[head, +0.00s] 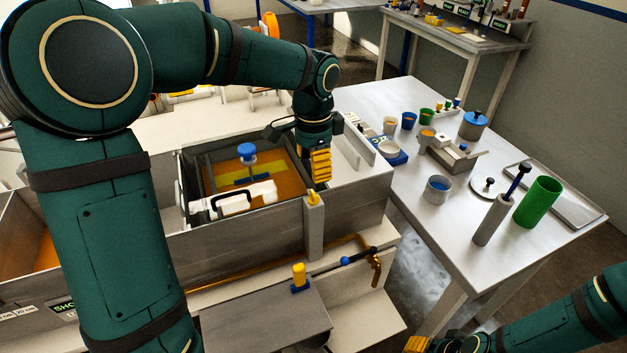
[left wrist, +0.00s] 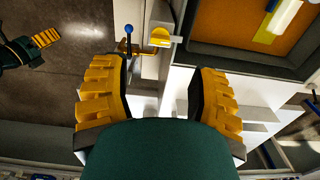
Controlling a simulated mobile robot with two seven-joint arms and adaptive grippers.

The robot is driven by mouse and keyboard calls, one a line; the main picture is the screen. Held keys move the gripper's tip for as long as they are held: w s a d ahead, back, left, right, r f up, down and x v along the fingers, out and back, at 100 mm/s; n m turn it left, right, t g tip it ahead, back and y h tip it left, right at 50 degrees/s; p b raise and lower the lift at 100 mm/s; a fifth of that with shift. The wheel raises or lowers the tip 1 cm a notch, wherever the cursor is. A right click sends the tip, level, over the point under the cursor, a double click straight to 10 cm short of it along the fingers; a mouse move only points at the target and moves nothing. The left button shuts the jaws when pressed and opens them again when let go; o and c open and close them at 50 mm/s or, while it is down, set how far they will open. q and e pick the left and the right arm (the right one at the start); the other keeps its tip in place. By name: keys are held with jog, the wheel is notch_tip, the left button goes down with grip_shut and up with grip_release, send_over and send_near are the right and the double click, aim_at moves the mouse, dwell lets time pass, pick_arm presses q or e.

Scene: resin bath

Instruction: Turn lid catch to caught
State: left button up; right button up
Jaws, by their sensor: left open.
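The resin bath (head: 180,190) is an open grey tank with orange resin inside. A yellow-topped piece (head: 313,198) stands on its front right corner and looks like the lid catch; its exact setting is hard to tell. It also shows as a yellow knob in the left wrist view (left wrist: 160,37), beyond my fingers. My left gripper (head: 320,168) points down over the bath's right side, behind the yellow piece and apart from it. In the wrist view its jaws (left wrist: 158,100) are spread and empty. My right gripper (head: 425,345) is partly cut off at the bottom edge.
A white part with a dark handle (head: 240,197) and a blue knob (head: 247,151) are at the tank. A pipe with a blue-ended lever (head: 360,257) runs below its front. The right-hand table (head: 420,210) carries cups, a green cylinder (head: 538,201) and a grey tube.

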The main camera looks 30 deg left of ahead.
pick_arm(q)
jog(key=shift+r, duration=1.3)
